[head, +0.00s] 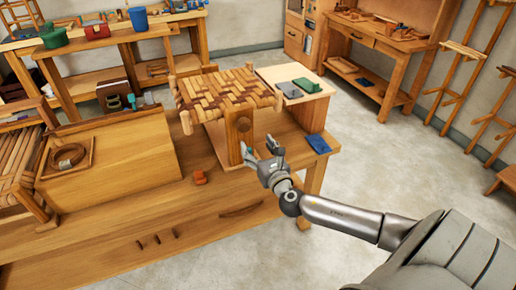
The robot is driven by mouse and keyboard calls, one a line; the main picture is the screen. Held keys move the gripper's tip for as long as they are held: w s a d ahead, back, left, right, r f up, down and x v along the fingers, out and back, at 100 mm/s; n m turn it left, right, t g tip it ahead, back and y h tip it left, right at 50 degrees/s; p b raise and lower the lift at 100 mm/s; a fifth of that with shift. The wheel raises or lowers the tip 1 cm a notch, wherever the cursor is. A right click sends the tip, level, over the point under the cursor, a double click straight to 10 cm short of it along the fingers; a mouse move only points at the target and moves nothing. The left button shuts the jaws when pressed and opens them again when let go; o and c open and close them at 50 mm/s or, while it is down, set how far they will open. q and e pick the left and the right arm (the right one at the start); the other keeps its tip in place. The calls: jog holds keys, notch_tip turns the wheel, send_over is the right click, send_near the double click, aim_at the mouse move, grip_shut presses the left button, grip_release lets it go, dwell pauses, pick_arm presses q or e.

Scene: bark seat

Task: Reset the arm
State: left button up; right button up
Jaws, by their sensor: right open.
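My right arm comes in from the lower right in the head view. Its gripper (260,153) is open, with nothing visible between its fingers. It hovers near the front of the wooden post (238,132) under the woven bark seat (226,90). I cannot tell whether a finger touches the post. The seat has a tan and brown checkered weave on a round-railed wooden frame and sits raised above the workbench (225,210). My left gripper is not in view.
A blue item (318,143) lies at the bench's right end. A tray with a coil (68,157) rests on a slanted board at left. Open floor (400,165) lies to the right.

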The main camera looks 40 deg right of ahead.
dwell(0.7)
jog(key=s+d+f+m+g, duration=0.1)
jog(key=s+f+m+g, duration=0.3)
jog(key=f, duration=0.7)
jog(key=s+d+f+m+g, duration=0.25)
jog(key=f+m, duration=0.25)
jog(key=f, duration=0.6)
jog(key=s+a+f+m+g, duration=0.2)
jog(key=s+f+m, duration=0.2)
jog(key=s+f, duration=0.3)
jog(key=s+a+f+m+g, duration=0.25)
jog(key=s+f, duration=0.25)
jog(key=f, duration=0.3)
jog(key=s+a+f+m+g+y, duration=0.1)
jog(key=s+a+f+m, duration=0.4)
jog(key=s, duration=0.5)
jog(key=s+a+f+m+g+y, duration=0.2)
jog(key=s+a+f+m, duration=0.3)
jog(key=s, duration=0.6)
jog(key=s+a+f+m+g+y, duration=0.1)
jog(key=s+a+f+m, duration=0.4)
jog(key=s, duration=0.5)
jog(key=shift+s+a+f+g, duration=0.15)
jog(key=shift+a+f+g, duration=0.15)
jog(key=shift+f+g, duration=0.45)
